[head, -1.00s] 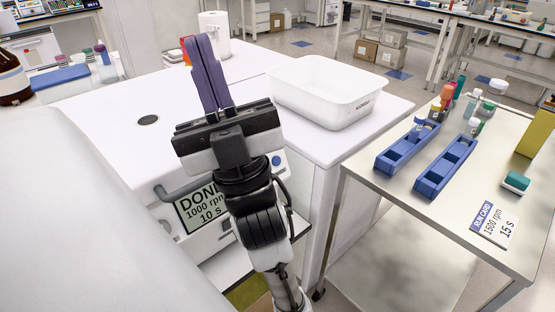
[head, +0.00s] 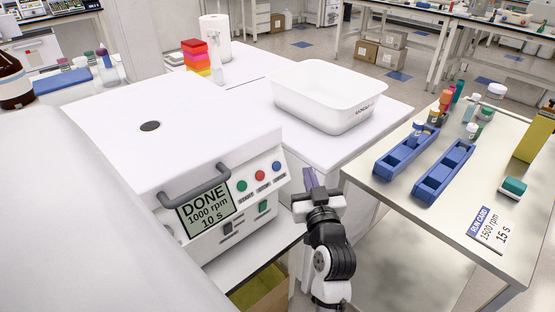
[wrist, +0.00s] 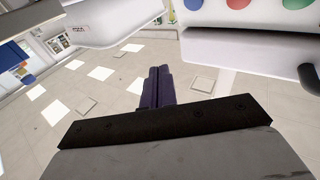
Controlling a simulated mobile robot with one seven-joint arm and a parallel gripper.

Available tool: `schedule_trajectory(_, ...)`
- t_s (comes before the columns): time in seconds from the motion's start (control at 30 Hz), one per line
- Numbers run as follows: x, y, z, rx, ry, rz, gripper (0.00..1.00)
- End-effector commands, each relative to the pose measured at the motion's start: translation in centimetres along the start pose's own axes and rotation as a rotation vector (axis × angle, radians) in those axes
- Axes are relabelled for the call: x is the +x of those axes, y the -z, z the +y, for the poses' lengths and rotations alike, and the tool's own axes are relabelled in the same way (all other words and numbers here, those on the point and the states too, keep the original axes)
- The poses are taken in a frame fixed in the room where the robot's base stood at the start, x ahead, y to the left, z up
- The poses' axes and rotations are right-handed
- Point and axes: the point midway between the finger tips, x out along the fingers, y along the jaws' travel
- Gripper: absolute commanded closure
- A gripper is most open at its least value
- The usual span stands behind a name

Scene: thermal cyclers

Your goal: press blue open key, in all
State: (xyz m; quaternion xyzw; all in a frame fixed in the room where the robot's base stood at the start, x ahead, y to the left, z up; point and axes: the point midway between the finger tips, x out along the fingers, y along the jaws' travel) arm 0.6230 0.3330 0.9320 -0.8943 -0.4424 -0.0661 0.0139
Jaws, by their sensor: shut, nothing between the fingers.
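The white machine (head: 215,150) has a blue key (head: 276,167) at the right end of its front key row, beside a red key (head: 260,175) and a green key (head: 241,186). Its screen (head: 208,207) reads DONE, 1000 rpm, 10 s. The lid looks closed. My gripper (head: 309,176) is shut and empty, in front of and to the right of the blue key, apart from it.
A grey handle (head: 195,185) sticks out from the machine's front. A white tub (head: 330,95) stands on the bench behind my gripper. A steel cart (head: 400,215) with blue racks (head: 408,150) and a run card (head: 492,228) is at the right.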

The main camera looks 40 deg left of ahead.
Motion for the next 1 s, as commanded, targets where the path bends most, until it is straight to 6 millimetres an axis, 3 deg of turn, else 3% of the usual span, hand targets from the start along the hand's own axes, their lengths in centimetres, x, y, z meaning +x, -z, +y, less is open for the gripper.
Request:
schedule_trajectory(0.37, 0.6, -0.4, -0.5, 0.002, 0.002, 0.003, 1.0)
schedule_trajectory(1.0, 5.8, -4.2, -4.2, 0.0, -0.001, 0.003, 1.0)
